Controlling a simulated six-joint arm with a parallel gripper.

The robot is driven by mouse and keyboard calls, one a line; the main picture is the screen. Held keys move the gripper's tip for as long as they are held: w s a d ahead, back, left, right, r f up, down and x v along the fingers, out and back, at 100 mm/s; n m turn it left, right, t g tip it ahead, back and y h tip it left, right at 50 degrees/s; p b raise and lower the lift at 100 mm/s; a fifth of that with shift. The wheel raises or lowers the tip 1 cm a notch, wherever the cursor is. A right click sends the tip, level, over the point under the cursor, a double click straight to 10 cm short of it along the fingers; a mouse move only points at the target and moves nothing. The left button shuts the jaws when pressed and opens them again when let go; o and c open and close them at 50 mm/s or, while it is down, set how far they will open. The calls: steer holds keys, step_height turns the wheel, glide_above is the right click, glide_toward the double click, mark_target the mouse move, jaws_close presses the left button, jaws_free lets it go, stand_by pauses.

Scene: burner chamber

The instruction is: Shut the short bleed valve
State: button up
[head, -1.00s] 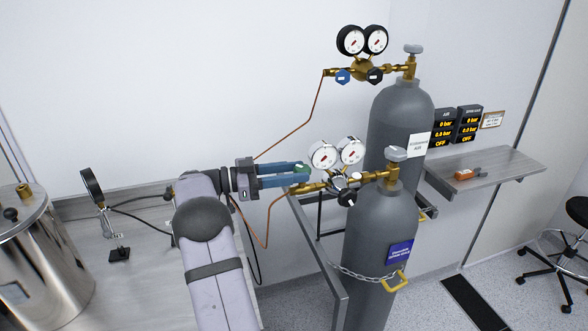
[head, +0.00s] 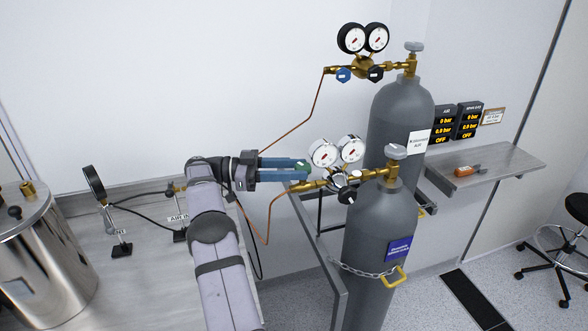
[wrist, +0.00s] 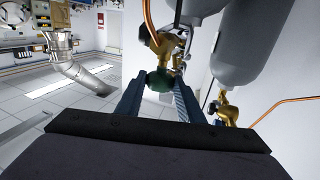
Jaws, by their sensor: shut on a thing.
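The short cylinder (head: 378,235) stands in front, with a brass regulator (head: 375,174) and two white-faced gauges. A green bleed valve knob (wrist: 159,81) is at the left end of that regulator. My gripper (head: 302,170) reaches it from the left. In the wrist view my gripper (wrist: 158,88) is shut on the green knob, one blue finger on each side. In the head view the fingers hide most of the knob. I cannot tell how far the knob is turned.
The taller cylinder (head: 400,120) stands behind, with its own regulator and gauges. A thin copper tube (head: 269,222) hangs below my gripper. A chain (head: 360,271) crosses the short cylinder. A steel vessel (head: 42,255) and a gauge stand (head: 94,185) are at left.

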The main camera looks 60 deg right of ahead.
stand_by(0.3)
steer(key=o, duration=1.1)
steer(key=shift+c, duration=0.2)
steer(key=shift+r+b, duration=0.35)
steer(key=shift+r, duration=0.1)
step_height(320, 180, up, 9)
steer(key=shift+r+p, duration=0.1)
steer(key=shift+p, duration=0.35)
